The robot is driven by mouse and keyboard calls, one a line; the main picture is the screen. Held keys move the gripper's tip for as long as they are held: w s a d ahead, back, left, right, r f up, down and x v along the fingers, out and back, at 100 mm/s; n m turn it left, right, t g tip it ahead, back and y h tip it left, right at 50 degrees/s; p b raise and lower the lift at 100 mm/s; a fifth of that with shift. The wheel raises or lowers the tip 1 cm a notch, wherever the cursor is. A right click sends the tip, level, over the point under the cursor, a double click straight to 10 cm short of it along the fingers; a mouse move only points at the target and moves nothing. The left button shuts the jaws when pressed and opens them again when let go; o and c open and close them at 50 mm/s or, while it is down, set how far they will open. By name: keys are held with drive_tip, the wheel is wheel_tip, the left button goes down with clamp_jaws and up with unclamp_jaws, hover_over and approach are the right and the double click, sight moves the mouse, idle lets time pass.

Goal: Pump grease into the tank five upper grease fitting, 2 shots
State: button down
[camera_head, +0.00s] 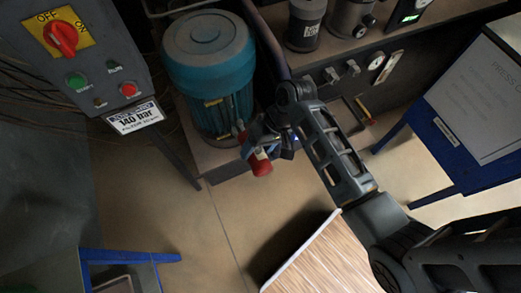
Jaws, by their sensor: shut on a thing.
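My gripper (278,135) is near the middle of the view, at the end of my dark arm, beside the teal motor. It is shut on a red-ended tool (261,163), whose red end points down toward the floor. My arm and gripper cover much of the tool, so its full shape is hard to tell. I cannot make out a tank marked five or its upper grease fitting, and I see no contact between the tool and a fitting.
A teal motor (208,62) stands left of my gripper. A control box (85,55) with a red switch is upper left. A blue stand with a sloped panel (478,100) is at right. A wood-grained board (318,265) lies below. Beige floor (170,220) is open at lower left.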

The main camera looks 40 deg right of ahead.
drive_tip(key=shift+w+d, duration=0.3)
drive_tip(key=shift+w, duration=0.5)
drive_tip(key=shift+w+d, duration=0.25)
drive_tip(key=shift+w, duration=0.5)
drive_tip(key=shift+w+d, duration=0.2)
drive_tip(key=shift+w, duration=0.5)
drive_tip(key=shift+w+d+r+p, duration=0.1)
drive_tip(key=shift+w+p, duration=0.2)
drive_tip(key=shift+p, duration=0.1)
